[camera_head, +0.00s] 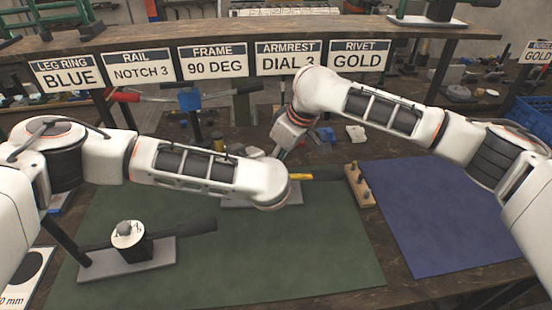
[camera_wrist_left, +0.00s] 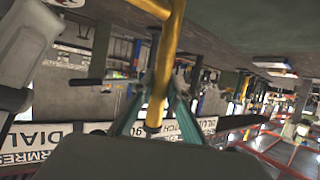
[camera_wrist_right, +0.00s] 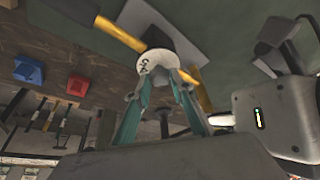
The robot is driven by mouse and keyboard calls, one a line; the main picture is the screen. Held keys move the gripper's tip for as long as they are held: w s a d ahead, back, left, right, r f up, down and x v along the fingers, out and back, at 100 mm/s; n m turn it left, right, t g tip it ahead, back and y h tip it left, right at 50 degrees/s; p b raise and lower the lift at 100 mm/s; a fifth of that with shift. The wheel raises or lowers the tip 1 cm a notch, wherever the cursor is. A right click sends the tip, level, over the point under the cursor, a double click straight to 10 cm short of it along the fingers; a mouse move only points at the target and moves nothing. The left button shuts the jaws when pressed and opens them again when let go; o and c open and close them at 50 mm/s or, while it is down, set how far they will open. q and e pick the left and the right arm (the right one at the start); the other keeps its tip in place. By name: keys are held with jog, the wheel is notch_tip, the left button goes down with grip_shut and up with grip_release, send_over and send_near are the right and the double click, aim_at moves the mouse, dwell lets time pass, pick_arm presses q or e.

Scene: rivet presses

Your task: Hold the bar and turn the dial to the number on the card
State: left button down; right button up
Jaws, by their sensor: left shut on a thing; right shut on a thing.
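The card (camera_head: 289,58) on the shelf edge reads ARMREST DIAL 3. A yellow bar (camera_head: 302,173) runs through a dark block on a grey base plate (camera_wrist_right: 180,22), mostly hidden behind my left arm in the head view. My left gripper (camera_wrist_left: 158,88) is shut on the yellow bar (camera_wrist_left: 167,55). My right gripper (camera_wrist_right: 160,82) is shut on the white dial (camera_wrist_right: 157,60) on the block. Small dark numbers show on the dial's rim, but I cannot tell which one is set. Both grippers' fingertips are hidden in the head view.
A second white dial (camera_head: 127,234) with a dark bar stands on its plate at the left of the green mat (camera_head: 270,265). A wooden peg block (camera_head: 360,186) is right of the yellow bar. The blue mat (camera_head: 445,215) is clear. My arms pass close together.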

jog(key=m+h, duration=0.1)
jog(key=m, duration=0.2)
jog(key=m+t, duration=0.1)
jog(key=m, duration=0.2)
jog(key=shift+s+a+h, duration=0.1)
jog(key=shift+a+h, duration=0.1)
jog(key=shift+h, duration=0.2)
jog(key=shift+m+t, duration=0.3)
jog(key=o, duration=1.1)
jog(key=shift+r, duration=0.15)
jog(key=v, duration=1.1)
jog(key=shift+r, duration=0.4)
jog(key=shift+s, duration=0.1)
